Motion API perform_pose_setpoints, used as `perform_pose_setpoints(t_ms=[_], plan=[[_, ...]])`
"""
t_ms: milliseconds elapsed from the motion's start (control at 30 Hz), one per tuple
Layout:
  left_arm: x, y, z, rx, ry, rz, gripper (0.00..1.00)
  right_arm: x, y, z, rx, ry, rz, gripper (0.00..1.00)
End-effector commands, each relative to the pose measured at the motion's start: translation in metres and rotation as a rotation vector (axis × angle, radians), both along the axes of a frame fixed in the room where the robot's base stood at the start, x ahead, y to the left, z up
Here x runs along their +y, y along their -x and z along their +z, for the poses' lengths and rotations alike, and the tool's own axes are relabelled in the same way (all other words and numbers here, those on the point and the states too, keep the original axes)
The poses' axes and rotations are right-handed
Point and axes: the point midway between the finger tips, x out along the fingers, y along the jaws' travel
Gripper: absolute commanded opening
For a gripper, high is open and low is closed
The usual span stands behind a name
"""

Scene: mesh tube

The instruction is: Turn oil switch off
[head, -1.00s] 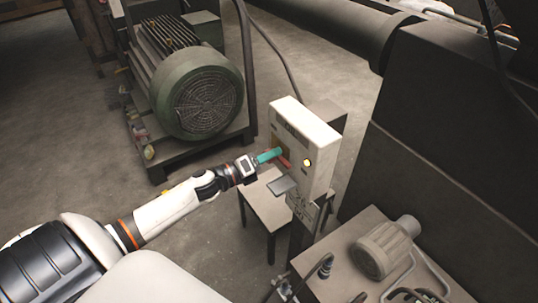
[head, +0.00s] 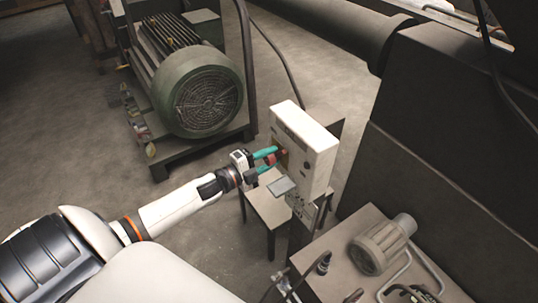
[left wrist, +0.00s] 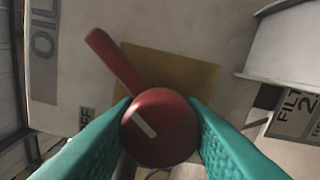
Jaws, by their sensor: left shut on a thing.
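The oil switch is a red round knob with a handle and a white mark; in the left wrist view the knob (left wrist: 158,130) sits in front of a yellow plate (left wrist: 185,75) on the switch box. In the head view the white switch box (head: 308,150) stands upright, and the red switch (head: 282,153) shows small at my fingertips. My left gripper (head: 277,157) is shut on the switch, with a teal finger on each side of the knob. The red handle points up and left in the wrist view. The lamp (head: 306,168) on the box is dark. My right gripper is not in view.
A small grey plate (head: 282,186) juts out just below my left gripper. A green motor (head: 203,100) stands behind to the left. A grey bench (head: 335,283) with a small motor is at the lower right. Floor is open left of the box.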

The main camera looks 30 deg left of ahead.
Motion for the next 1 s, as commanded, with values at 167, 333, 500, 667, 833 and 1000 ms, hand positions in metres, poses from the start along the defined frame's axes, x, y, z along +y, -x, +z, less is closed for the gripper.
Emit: perform_pose_setpoints(t_ms=[167,333,500,667,833,1000], plan=[[0.000,0.000,0.001,0.066,0.155,0.000,0.13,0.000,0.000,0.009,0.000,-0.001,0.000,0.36],[0.000,0.000,0.000,0.127,0.298,0.000,0.13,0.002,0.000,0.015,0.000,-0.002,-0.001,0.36],[0.000,0.001,0.000,0.178,0.423,-0.001,0.13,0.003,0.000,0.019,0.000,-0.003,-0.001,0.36],[0.000,0.001,-0.001,0.216,0.514,0.000,0.13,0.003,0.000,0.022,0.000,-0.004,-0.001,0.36],[0.000,0.001,-0.002,0.244,0.582,0.000,0.13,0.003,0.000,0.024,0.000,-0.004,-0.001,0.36],[0.000,0.001,-0.002,0.258,0.619,0.000,0.13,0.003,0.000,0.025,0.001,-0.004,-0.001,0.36]])
